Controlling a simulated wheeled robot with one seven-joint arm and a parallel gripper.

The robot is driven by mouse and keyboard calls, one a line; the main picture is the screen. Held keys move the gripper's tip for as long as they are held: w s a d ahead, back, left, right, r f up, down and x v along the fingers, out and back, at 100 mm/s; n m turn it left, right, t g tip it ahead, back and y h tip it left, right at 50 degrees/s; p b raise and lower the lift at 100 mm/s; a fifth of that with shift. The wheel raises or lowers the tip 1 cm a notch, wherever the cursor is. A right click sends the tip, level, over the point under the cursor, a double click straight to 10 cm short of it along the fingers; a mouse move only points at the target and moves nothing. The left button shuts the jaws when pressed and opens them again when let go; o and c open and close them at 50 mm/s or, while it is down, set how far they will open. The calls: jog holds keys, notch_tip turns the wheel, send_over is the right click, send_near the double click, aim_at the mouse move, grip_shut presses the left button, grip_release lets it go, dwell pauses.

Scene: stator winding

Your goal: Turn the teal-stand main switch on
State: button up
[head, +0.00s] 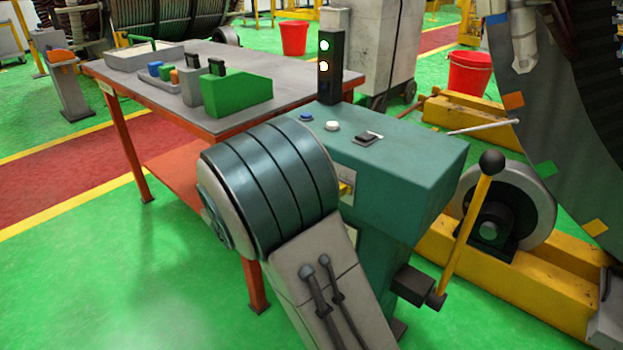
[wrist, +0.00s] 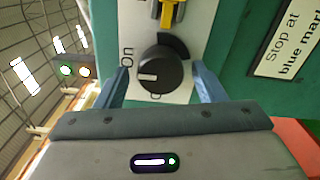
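The teal stand (head: 405,160) is right of centre in the head view, its top carrying a blue button, a white button and a black switch. In the wrist view, a black rotary knob (wrist: 160,72) sits on a white plate (wrist: 200,25) on the teal face. Its white mark points left, slightly down. "On" is printed at the left; a label below is mostly hidden. My gripper (wrist: 160,68) is open, one finger on each side of the knob with small gaps showing. In the head view my arm hides the knob and gripper.
A yellow part (wrist: 172,12) sticks out beside the knob. A signal tower (head: 330,65) with lit lamps stands behind the stand. A yellow lever (head: 467,235) with a black ball rises at its right. A workbench (head: 300,88) with trays and a green block is behind my arm.

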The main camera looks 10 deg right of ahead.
jog(key=p+v, duration=0.2)
jog(key=v, duration=1.1)
jog(key=shift+s+a, duration=0.25)
jog(key=shift+a, duration=0.1)
jog(key=s+d+r+m+g+y+p, duration=0.5)
jog(key=s+d+r+g+p, duration=0.55)
jog(key=d+p, duration=0.35)
jog(key=s+r+m+t+y+p, duration=0.1)
jog(key=s+r+m+y+p, duration=0.1)
jog(key=s+r+y+p, duration=0.2)
jog(key=s+a+r+m+t+y+p, duration=0.1)
jog(key=s+r+m+y+p, duration=0.1)
jog(key=s+r+y+p, duration=0.3)
jog(key=shift+r+m+t+y+p, duration=0.35)
jog(key=shift+r+p, duration=0.8)
jog(key=shift+r, duration=1.15)
